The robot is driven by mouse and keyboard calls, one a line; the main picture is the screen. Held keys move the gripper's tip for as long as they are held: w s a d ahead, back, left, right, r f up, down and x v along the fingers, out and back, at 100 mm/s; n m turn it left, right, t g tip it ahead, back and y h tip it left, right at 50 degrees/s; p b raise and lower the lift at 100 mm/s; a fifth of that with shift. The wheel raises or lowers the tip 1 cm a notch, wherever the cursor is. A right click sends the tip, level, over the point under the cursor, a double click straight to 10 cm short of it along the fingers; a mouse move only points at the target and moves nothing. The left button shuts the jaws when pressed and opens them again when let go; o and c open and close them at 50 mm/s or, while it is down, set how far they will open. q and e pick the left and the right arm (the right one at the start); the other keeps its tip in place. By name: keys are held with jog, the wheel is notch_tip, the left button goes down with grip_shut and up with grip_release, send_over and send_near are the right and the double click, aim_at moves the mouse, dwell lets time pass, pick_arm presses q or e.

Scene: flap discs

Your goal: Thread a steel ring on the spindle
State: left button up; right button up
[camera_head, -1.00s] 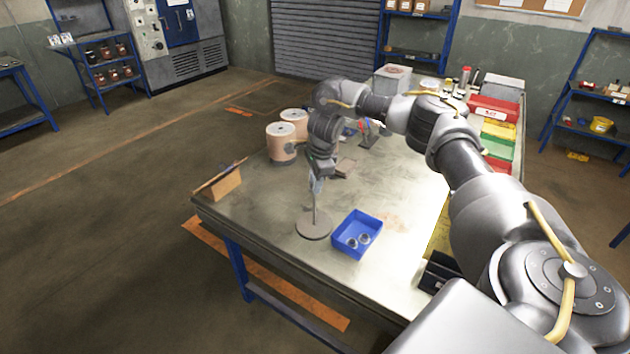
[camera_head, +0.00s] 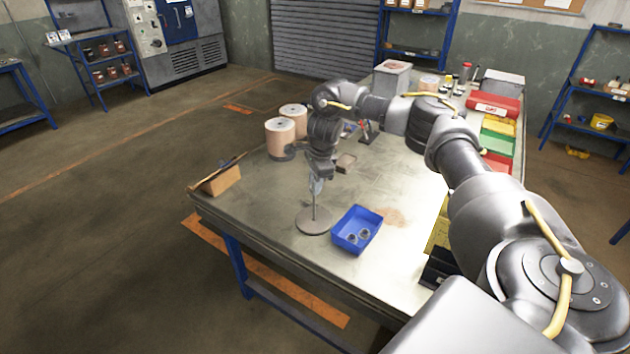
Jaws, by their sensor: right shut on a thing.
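The spindle (camera_head: 314,211) is a thin upright rod on a round grey base (camera_head: 313,222), near the front-left part of the workbench. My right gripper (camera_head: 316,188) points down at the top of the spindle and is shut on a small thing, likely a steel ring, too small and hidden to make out. I cannot tell whether it is around the rod. A blue bin (camera_head: 346,245) stands just right of the base, with steel rings (camera_head: 364,235) lying on its floor. My left gripper is not in view.
The workbench (camera_head: 255,195) has clear room left of the spindle. Two copper-coloured spools (camera_head: 280,140) stand behind, and a brown block (camera_head: 222,180) lies at the left edge. Red (camera_head: 494,106), green and yellow bins line the right side, behind my right arm.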

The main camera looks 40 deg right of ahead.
jog(key=shift+f+b, duration=1.65)
jog(key=shift+f, duration=1.2)
jog(key=o, duration=0.6)
jog(key=shift+f, duration=0.15)
jog(key=o, duration=0.5)
jog(key=shift+r, duration=0.25)
notch_tip(320, 180, up, 10)
jog(key=s, duration=0.1)
jog(key=shift+s+d+r+p, duration=0.2)
jog(key=shift+s+d+p, duration=0.1)
jog(key=shift+s, duration=0.1)
